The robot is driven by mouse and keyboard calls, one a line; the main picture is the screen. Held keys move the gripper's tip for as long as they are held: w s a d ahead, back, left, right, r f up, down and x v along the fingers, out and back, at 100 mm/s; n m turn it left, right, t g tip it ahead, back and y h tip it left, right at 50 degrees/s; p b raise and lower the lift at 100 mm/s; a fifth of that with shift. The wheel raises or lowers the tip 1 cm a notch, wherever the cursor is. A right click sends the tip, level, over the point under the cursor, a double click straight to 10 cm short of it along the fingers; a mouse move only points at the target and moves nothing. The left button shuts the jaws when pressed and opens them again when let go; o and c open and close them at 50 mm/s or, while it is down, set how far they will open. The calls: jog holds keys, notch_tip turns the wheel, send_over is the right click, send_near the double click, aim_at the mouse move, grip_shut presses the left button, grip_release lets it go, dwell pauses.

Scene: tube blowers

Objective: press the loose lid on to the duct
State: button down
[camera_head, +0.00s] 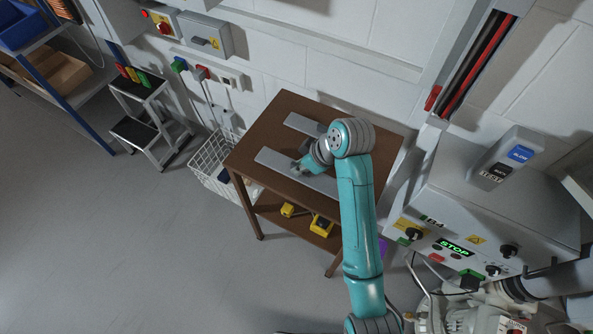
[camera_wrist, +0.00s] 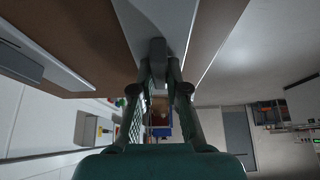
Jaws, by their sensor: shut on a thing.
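Two long flat grey pieces lie on the brown table. The longer front piece (camera_head: 325,183) is under my gripper, and the shorter back piece (camera_head: 302,125) is nearer the wall. I cannot tell for sure which is the loose lid and which is the duct. My gripper (camera_head: 297,168) is low over the left half of the front piece. In the wrist view its fingers (camera_wrist: 158,60) are shut on a small grey block (camera_wrist: 157,48), seen against the front piece (camera_wrist: 165,18). Whether the block touches that piece is unclear.
The brown table (camera_head: 245,158) has bare wood around the pieces. Yellow tools (camera_head: 321,225) lie on its lower shelf. A white wire basket (camera_head: 212,160) stands at its left. A grey control box (camera_head: 480,225) is close on the right, and the wall is behind.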

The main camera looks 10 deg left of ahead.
aim_at(292, 162)
jog(key=shift+r, duration=2.45)
